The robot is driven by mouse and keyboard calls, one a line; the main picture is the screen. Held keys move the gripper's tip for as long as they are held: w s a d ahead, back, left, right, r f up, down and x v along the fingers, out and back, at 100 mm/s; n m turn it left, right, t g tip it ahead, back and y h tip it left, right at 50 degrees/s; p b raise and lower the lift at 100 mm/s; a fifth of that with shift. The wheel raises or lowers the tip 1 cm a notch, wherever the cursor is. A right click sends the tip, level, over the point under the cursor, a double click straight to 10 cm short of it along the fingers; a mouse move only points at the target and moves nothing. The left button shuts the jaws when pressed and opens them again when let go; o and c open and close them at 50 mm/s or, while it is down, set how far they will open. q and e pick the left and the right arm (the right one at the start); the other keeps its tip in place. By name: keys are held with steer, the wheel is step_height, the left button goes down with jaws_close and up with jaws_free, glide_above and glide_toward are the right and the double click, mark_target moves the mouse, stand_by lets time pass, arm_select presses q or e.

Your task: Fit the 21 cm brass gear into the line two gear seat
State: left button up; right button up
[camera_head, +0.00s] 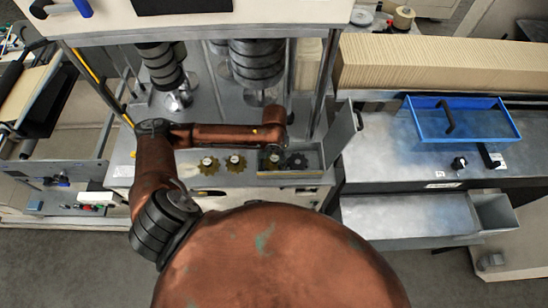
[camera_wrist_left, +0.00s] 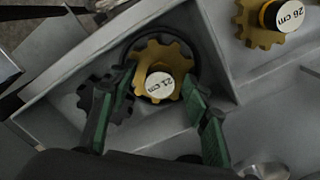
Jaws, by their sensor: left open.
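The 21 cm brass gear (camera_wrist_left: 152,53) lies in a grey tray compartment in the left wrist view, its white label facing up. A black round rim shows around and beneath it. My left gripper (camera_wrist_left: 159,77) is open, with its green-edged fingers on either side of the gear; I cannot tell whether they touch it. In the head view the gear (camera_head: 269,162) is partly hidden under my left wrist. A dark gear (camera_wrist_left: 98,97) lies beside it in the same compartment. My right gripper is not in view. I cannot identify the line two gear seat.
The 26 cm brass gear (camera_wrist_left: 262,20) lies outside the compartment, and another brass gear (camera_head: 208,166) sits further left. Grey compartment walls stand close around my fingers. Black rollers (camera_head: 257,64) stand behind my arm. A blue tray (camera_head: 470,132) is on the right bench.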

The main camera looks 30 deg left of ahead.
arm_select(q)
step_height(320, 180, up, 12)
stand_by(0.6)
stand_by(0.4)
